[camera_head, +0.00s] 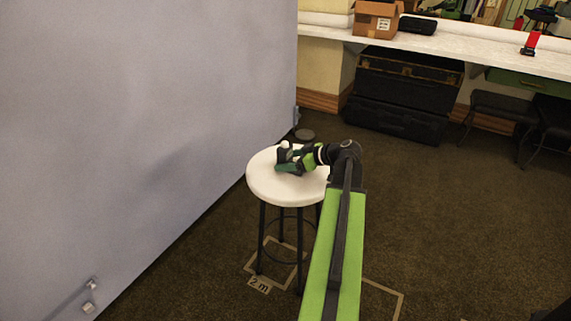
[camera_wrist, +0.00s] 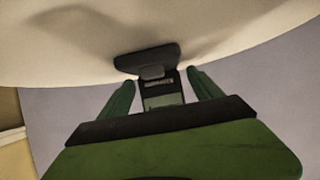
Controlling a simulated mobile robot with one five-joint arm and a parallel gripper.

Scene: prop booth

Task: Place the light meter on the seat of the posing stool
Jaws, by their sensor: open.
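The posing stool's round white seat (camera_head: 270,186) stands in the middle of the head view on dark legs; its pale surface also fills the top of the wrist view (camera_wrist: 240,25). The light meter, a small dark device (camera_wrist: 148,62), is at the seat between my fingers in the wrist view. In the head view a small dark shape with a white ball (camera_head: 284,146) at the seat looks like the meter, partly hidden by my gripper. My gripper (camera_head: 289,167) is low over the seat with its green fingers apart, one on each side of the meter (camera_wrist: 161,78). Gaps show beside it.
A pale backdrop wall (camera_head: 150,120) rises left of the stool. A counter (camera_head: 470,52) at the back bears a cardboard box (camera_head: 375,20) and a red item (camera_head: 532,40). Black cases (camera_head: 400,95) stand beneath it. The carpet right of my arm is mostly clear.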

